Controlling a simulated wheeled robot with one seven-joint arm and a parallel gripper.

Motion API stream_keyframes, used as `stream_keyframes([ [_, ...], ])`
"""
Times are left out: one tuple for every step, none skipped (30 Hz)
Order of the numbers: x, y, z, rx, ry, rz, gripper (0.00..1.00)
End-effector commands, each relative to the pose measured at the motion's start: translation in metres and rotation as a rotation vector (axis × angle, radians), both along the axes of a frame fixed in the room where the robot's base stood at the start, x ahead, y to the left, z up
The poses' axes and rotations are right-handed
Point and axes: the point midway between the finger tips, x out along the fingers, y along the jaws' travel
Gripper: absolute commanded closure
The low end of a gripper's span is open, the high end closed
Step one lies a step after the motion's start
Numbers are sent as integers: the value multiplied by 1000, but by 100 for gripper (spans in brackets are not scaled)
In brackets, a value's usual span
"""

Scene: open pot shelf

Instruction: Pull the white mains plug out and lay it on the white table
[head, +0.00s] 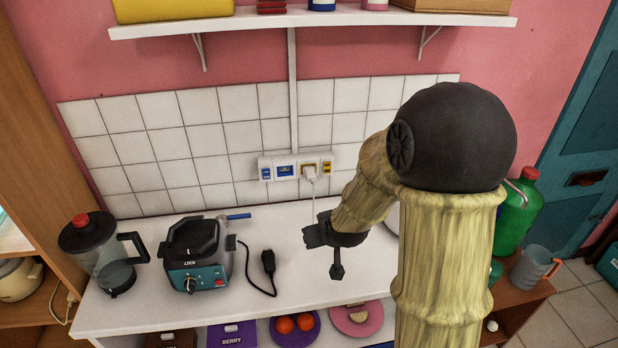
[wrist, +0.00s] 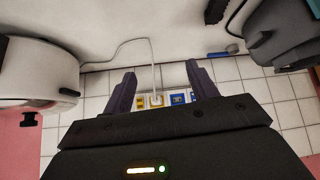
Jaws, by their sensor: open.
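The white mains plug (head: 310,173) sits in the right part of the white socket strip (head: 266,169) on the tiled wall, at a yellow-framed socket. Its white cord hangs down towards the table. In the wrist view the plug (wrist: 157,98) shows between my fingers, farther off, with the cord running to a white appliance (wrist: 40,75). My gripper (head: 322,252) is open and empty, in front of and below the strip; its spread fingers also show in the wrist view (wrist: 163,85). The white table (head: 300,285) lies under it.
A teal-and-black appliance (head: 195,255) and a glass jug (head: 105,255) stand on the left of the table. A loose black plug (head: 268,262) lies beside the appliance. A shelf (head: 330,20) hangs above. The table's middle is fairly clear.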

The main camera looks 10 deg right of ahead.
Motion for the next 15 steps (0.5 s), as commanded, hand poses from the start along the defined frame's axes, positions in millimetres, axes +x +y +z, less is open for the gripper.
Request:
stream_keyframes([
  [22,2,-12,10,-62,13,42],
  [34,4,-14,14,-105,19,42],
  [50,6,-17,21,-163,28,42],
  [62,7,-19,27,-206,33,42],
  [72,8,-21,34,-250,34,42],
  [87,10,-23,42,-309,37,42],
  [97,10,-25,49,-353,35,42],
  [106,10,-26,55,-399,32,42],
  [118,9,-28,64,-457,24,42],
  [127,8,-28,70,-504,18,42],
  [135,7,-29,76,-549,8,42],
  [144,4,-30,83,-608,-8,42],
  [151,2,-30,87,-651,-20,42],
  [156,-1,-30,91,-692,-35,42],
  [162,-4,-29,94,-740,-53,42],
])
